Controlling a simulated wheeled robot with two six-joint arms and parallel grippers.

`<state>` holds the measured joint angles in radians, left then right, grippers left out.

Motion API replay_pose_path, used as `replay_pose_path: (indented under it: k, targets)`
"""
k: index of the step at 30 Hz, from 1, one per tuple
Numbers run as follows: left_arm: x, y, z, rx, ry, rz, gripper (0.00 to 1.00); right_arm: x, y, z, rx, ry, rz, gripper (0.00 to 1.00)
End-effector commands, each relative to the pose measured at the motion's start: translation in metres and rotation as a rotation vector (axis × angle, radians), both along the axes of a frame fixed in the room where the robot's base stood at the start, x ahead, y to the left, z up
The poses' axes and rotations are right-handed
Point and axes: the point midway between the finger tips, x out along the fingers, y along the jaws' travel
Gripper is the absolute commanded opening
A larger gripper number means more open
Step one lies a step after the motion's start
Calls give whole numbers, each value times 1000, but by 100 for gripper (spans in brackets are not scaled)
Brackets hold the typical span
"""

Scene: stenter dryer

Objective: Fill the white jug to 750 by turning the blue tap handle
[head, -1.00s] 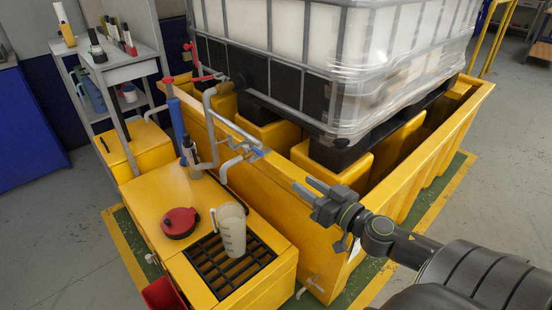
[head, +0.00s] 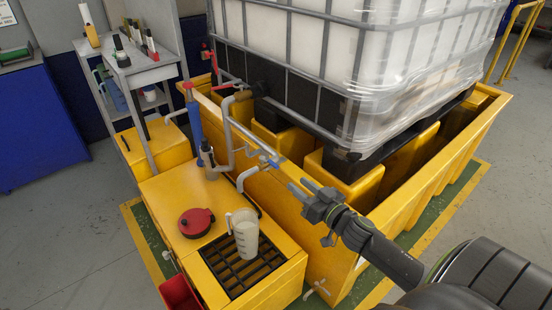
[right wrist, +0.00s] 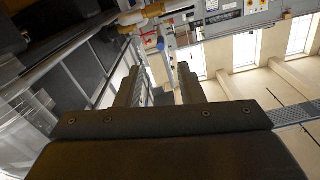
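The white jug (head: 246,238) stands upright on the black grate (head: 228,270) of the yellow cabinet, handle to the left. Its marks are too small to read, and I cannot tell its fill level. The blue tap handle (head: 271,159) sits on a grey pipe along the yellow bund's near edge. The pipe's bent spout (head: 243,181) shows above the jug. My right gripper (head: 300,190) is open and empty, to the right of and nearer than the blue handle, apart from it. The right wrist view shows its fingers (right wrist: 158,88) spread with nothing between. My left gripper is out of view.
A red round lid (head: 196,222) lies on the cabinet left of the jug. A grey-brown bottle (head: 209,160) stands near the pipes. A red tap handle (head: 188,86) is farther back. The caged white tank (head: 310,45) stands in the yellow bund (head: 400,190).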

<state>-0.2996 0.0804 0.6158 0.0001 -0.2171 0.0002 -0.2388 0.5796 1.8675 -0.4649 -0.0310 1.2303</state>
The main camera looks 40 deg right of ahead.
Motion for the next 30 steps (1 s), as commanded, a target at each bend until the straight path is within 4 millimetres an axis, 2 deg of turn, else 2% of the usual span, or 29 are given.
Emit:
replay_pose_path:
  k: [1, 6, 8, 13, 21, 30]
  targets:
    - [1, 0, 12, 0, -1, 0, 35, 5, 0, 6, 1, -1, -2, 35]
    - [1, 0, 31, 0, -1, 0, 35, 20, 2, 6, 2, 1, -1, 35]
    - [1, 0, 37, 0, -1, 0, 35, 25, 4, 5, 3, 3, 2, 35]
    - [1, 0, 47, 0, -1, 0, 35, 54, 6, 4, 2, 1, 2, 35]
    - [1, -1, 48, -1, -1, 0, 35, 95, 9, 0, 0, 1, 2, 35]
    - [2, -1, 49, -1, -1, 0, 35, 109, 10, -1, 0, 3, 3, 35]
